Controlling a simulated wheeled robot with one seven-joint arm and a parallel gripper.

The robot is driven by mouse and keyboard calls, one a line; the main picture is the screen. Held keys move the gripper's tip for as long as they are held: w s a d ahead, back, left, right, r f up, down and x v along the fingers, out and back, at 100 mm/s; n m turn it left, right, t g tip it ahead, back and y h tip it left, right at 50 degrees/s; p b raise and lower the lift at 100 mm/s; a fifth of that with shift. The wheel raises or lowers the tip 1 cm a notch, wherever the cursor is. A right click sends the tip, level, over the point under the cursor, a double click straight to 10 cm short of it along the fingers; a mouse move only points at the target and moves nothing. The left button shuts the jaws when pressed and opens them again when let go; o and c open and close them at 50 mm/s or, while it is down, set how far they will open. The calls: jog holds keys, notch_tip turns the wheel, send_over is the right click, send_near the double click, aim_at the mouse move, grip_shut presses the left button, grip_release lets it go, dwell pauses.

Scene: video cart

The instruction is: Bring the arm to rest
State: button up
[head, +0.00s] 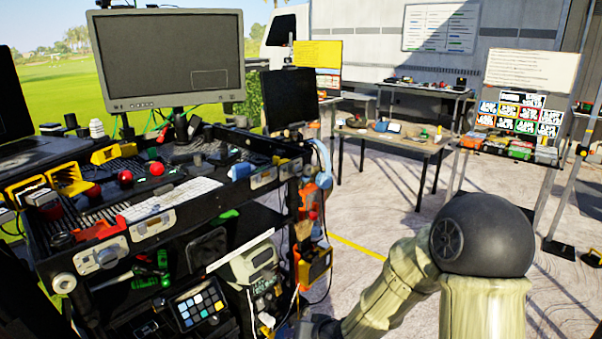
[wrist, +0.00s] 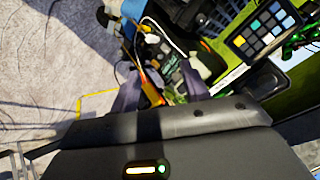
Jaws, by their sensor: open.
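My arm (head: 485,300) shows at the lower right of the head view, with beige links and a black round joint. It bends down and left toward the bottom edge, beside the cart. My gripper (wrist: 160,90) shows in the wrist view, with its two dark fingers apart. I see nothing held between them.
The video cart (head: 160,222) fills the left, crowded with a monitor (head: 170,55), cables and tools. A table (head: 400,140) and sign boards stand behind. Paved floor (head: 375,215) is clear between cart and table.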

jog(key=s+d+r+g+h, duration=0.2)
jog(key=s+d+r+h, duration=0.1)
jog(key=s+d, duration=0.4)
jog(key=s+d+r+g+h, duration=0.2)
jog(key=s+d, duration=0.5)
jog(key=d, duration=0.1)
notch_tip(320, 180, up, 23)
jog(key=p, duration=2.2)
jog(key=shift+p, duration=0.4)
jog(key=shift+f, duration=0.15)
